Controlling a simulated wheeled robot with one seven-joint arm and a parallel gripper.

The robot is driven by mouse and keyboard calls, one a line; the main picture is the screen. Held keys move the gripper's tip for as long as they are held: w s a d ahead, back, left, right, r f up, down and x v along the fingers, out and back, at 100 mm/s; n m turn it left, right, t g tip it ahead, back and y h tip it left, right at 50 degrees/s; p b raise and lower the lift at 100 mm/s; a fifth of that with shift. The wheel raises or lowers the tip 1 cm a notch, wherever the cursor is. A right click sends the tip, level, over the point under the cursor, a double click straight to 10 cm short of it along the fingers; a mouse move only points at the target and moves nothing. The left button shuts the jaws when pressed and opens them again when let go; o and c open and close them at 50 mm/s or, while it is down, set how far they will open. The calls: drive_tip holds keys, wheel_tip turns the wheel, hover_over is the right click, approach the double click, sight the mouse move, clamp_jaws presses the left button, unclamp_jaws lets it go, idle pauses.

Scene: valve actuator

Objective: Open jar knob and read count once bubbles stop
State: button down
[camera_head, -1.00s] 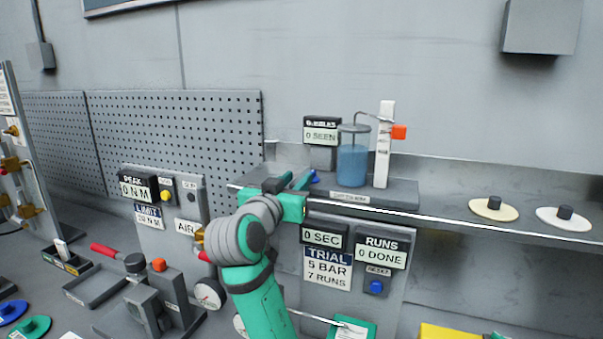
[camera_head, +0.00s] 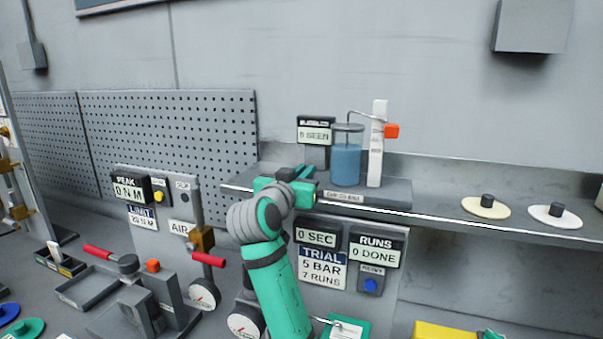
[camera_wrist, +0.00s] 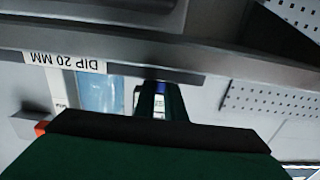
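The jar (camera_head: 346,163) of blue liquid stands on a grey base on the shelf, with a bent tube entering from above. Beside it is a white upright (camera_head: 377,150) with an orange block (camera_head: 391,131). The bubbles counter (camera_head: 316,132) left of the jar seems to read 0 SEEN. My gripper (camera_head: 297,174) is at the shelf edge, left of the base, its fingers apart. In the wrist view my gripper (camera_wrist: 159,100) has a small blue patch (camera_wrist: 160,87) between its fingers, possibly the knob; contact cannot be told. The jar (camera_wrist: 100,93) appears upside down there.
Below the shelf (camera_head: 440,215) are a 0 SEC timer (camera_head: 316,237), a RUNS counter (camera_head: 375,249) reading 0 DONE and a blue button (camera_head: 371,285). An AIR valve with a red handle (camera_head: 208,259) stands left of my arm. Two discs (camera_head: 486,207) sit on the right shelf.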

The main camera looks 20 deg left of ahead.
drive_tip(key=shift+s+a, duration=0.1)
drive_tip(key=shift+a, duration=0.25)
drive_tip(key=shift+d+f, duration=0.1)
drive_tip(key=shift+d, duration=0.05)
drive_tip(key=m+g+h, duration=0.1)
drive_tip(key=m+h, duration=0.1)
drive_tip(key=h, duration=0.2)
drive_tip(key=m+g+h, duration=0.1)
drive_tip(key=m+h, duration=0.1)
drive_tip(key=h, duration=0.1)
drive_tip(key=shift+m+h, duration=0.4)
drive_tip(key=m+g+h, duration=0.2)
drive_tip(key=m+h, duration=0.1)
drive_tip(key=shift+g+h, duration=0.4)
drive_tip(key=shift+m+g+h, duration=0.8)
drive_tip(key=shift+a+g, duration=0.25)
drive_tip(key=shift+g, duration=0.05)
drive_tip(key=shift+m+h, duration=0.3)
drive_tip(key=shift+d, duration=0.3)
